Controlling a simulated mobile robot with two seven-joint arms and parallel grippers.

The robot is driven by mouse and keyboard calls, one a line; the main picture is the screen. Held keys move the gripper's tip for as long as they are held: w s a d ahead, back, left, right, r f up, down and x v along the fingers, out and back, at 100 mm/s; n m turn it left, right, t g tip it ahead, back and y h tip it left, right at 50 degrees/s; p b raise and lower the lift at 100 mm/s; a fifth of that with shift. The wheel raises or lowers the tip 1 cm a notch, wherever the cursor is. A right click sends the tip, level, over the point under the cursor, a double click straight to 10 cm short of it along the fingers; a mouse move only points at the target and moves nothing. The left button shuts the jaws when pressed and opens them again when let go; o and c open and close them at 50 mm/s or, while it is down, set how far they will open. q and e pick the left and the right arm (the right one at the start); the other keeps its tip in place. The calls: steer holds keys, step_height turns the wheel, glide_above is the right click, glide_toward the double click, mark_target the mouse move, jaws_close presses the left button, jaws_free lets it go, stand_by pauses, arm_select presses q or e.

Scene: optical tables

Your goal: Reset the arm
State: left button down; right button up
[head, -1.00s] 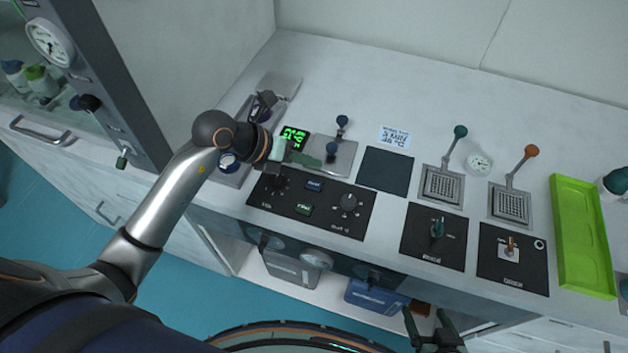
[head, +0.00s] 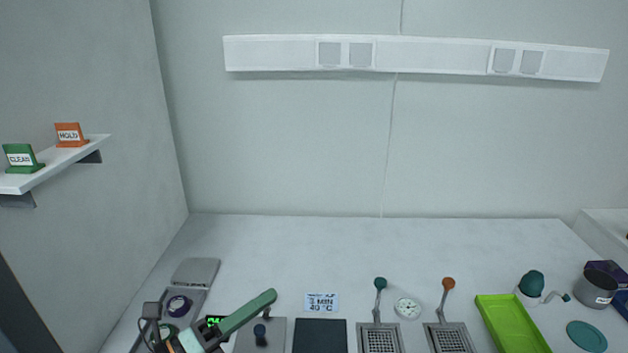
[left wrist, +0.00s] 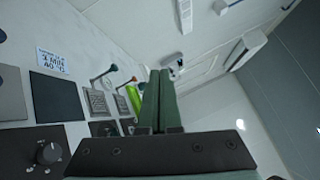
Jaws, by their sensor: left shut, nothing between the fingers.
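My left gripper (head: 272,295) shows at the bottom left of the head view, with its green fingers pointing up and to the right above the bench. In the left wrist view its two green fingers (left wrist: 160,78) lie side by side, shut, with nothing between them. Most of my left arm is below the edge of the head view. My right gripper is not in view.
The white bench holds a dark square pad (head: 320,336), a green-knobbed lever (head: 380,284), an orange-knobbed lever (head: 448,284), a lime tray (head: 510,325) and a grey pot (head: 595,288). A shelf (head: 60,162) with two signs is at left. Space above the bench is clear.

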arm_select(q)
steer(key=a+r+n+t+y, duration=0.3)
steer(key=a+n+t+y, duration=0.75)
steer(key=n, duration=0.75)
steer(key=s+a+f+n+g+y, duration=0.3)
steer(key=a+f+n+g+y, duration=0.5)
steer(key=f+n, duration=0.15)
steer(key=s+d+f+n+g+h, duration=0.1)
steer(key=s+d+f+g+h, duration=0.15)
steer(key=s+f+g, duration=0.5)
steer(key=s+d+f+n+g+h, duration=0.2)
steer(key=s+d+f+g, duration=0.15)
steer(key=s+f, duration=0.65)
steer(key=w+d+f+t+h, duration=0.2)
steer(key=w+d+f+t, duration=0.1)
steer(key=f, duration=0.7)
steer(key=shift+w+d+t, duration=0.2)
steer(key=shift+d+t, duration=0.4)
steer(key=shift+t, duration=0.25)
